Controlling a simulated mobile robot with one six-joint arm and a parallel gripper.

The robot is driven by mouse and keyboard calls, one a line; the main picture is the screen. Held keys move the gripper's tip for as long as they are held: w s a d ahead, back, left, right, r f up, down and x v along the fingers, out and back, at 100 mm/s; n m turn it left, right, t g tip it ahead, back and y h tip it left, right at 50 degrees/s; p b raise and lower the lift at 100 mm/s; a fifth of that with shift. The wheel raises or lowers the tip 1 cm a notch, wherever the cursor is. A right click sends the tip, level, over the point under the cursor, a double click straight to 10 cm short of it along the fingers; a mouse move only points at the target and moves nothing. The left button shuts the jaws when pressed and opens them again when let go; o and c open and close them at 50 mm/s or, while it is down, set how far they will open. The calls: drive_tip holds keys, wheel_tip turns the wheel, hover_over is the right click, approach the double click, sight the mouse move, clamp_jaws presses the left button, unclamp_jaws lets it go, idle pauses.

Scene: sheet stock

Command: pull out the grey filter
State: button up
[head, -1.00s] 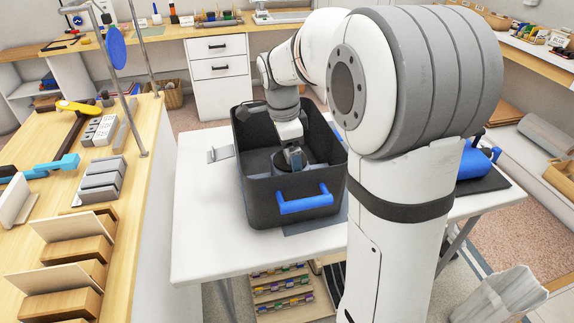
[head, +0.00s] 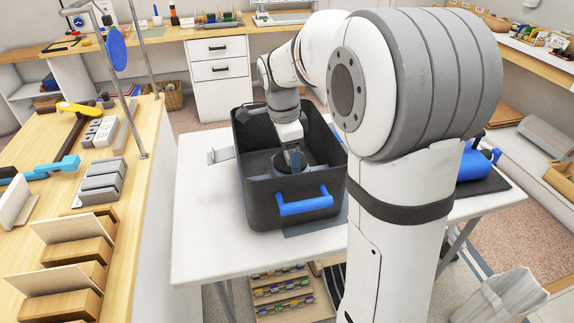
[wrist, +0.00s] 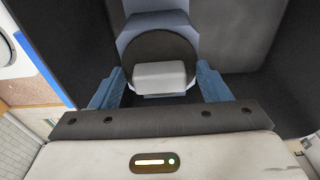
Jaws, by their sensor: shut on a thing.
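The grey filter (wrist: 160,77) shows in the wrist view as a light grey block on a dark round face, set in a blue-grey housing (wrist: 158,22). My gripper (wrist: 160,72) has one blue finger on each side of the filter and is shut on it. In the head view my gripper (head: 294,157) reaches down inside a black bin (head: 262,205). The filter itself is hard to make out there behind the gripper and the bin walls. The exact finger contact is not clear.
The bin has a blue handle (head: 304,203) at the front and stands on a white table (head: 205,240). Its dark walls rise around my gripper. A wooden bench (head: 140,130) with blocks and tools is at left. A blue object (head: 478,160) lies at right.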

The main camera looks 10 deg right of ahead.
drive_tip(key=shift+r, duration=0.15)
drive_tip(key=shift+r+p, duration=3.25)
drive_tip(key=shift+r, duration=0.95)
